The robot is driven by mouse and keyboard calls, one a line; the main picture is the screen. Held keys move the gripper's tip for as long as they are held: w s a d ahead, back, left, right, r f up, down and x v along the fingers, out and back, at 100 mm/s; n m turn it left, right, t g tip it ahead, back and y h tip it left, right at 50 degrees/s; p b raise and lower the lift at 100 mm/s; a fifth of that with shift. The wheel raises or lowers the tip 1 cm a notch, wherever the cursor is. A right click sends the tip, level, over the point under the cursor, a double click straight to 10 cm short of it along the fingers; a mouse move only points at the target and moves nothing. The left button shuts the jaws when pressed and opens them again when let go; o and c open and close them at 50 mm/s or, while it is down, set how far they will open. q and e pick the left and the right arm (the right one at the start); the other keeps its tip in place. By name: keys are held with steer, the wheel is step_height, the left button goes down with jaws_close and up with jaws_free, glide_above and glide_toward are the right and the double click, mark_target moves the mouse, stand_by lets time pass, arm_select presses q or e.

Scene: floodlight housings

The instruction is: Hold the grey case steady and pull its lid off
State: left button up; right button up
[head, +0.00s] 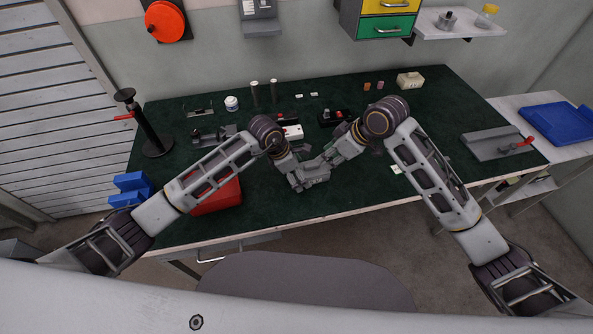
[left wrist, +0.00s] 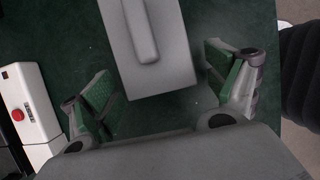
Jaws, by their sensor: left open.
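The grey case (head: 310,178) lies on the dark green bench mat near the front edge. In the left wrist view its light grey top (left wrist: 172,75) shows, with a raised rounded ridge (left wrist: 142,30) along it. My left gripper (left wrist: 161,80) is open, with one green-padded finger on each side of the case's near end and gaps between. In the head view my left gripper (head: 293,173) is at the left of the case. My right gripper (head: 327,160) is at the case's upper right; its fingers are too small to read. I cannot tell lid from body.
A white box with a red button (left wrist: 30,110) stands close to the left gripper. A red bin (head: 216,195) lies under my left arm and blue bins (head: 131,187) sit at the left edge. A grey plate with a red handle (head: 493,144) is at the right.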

arm_select(q)
steer(key=c, duration=0.3)
stand_by(0.5)
stand_by(0.4)
steer(key=c, duration=0.9)
